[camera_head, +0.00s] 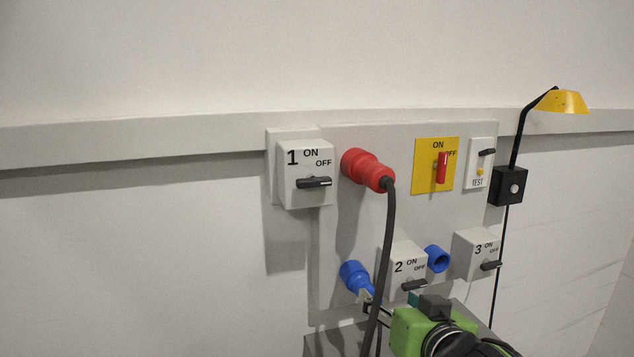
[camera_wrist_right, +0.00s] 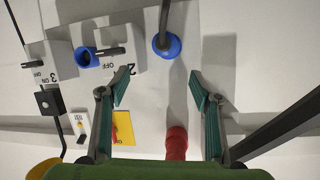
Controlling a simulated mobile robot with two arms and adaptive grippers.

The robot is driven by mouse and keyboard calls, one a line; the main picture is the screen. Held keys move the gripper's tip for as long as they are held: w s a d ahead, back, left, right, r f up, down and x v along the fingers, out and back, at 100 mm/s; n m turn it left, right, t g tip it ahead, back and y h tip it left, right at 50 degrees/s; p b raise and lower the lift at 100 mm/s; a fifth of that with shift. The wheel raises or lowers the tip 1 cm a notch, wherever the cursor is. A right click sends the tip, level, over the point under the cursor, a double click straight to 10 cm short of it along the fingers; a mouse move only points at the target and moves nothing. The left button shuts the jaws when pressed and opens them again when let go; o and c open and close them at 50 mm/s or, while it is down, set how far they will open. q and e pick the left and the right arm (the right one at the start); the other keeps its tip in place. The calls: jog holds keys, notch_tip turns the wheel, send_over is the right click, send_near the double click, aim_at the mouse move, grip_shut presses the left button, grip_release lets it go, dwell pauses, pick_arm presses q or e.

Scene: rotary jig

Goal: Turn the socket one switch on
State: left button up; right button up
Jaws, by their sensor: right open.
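Socket one (camera_head: 305,172) is a white box marked 1 on the wall panel, in the head view. Its black switch handle (camera_head: 314,182) lies horizontal, below the OFF label. A red plug (camera_head: 366,169) with a black cable sits just to the right of the box; it also shows in the wrist view (camera_wrist_right: 176,143). My right gripper (camera_head: 388,304) is below and to the right of socket one, near box 2. In the wrist view its fingers (camera_wrist_right: 160,88) are spread apart with nothing between them. Socket one is not visible in the wrist view. My left gripper is not in view.
Box 2 (camera_head: 403,268), box 3 (camera_head: 475,254), a blue plug (camera_head: 355,277) and a blue socket (camera_head: 437,258) are low on the panel. The red plug's cable (camera_head: 389,250) hangs beside my gripper. A yellow switch plate (camera_head: 421,168) and lamp (camera_head: 565,102) are at right.

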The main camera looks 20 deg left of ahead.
jog(key=s+a+r+n+t+y, duration=0.1)
jog(key=s+a+r, duration=0.15)
jog(key=r, duration=0.45)
jog(key=s+a+r+n+t+y, duration=0.1)
jog(key=s+a+r, duration=0.15)
jog(key=r, duration=0.35)
jog(key=n+y+p, duration=0.1)
jog(key=n+y, duration=0.1)
send_near(316, 182)
jog(key=p+x, duration=0.5)
jog(key=x, duration=0.3)
jog(key=shift+a+r, duration=0.15)
jog(key=shift+w+a, duration=0.3)
jog(key=shift+w, duration=0.25)
jog(key=shift+c, duration=0.3)
jog(key=c, duration=1)
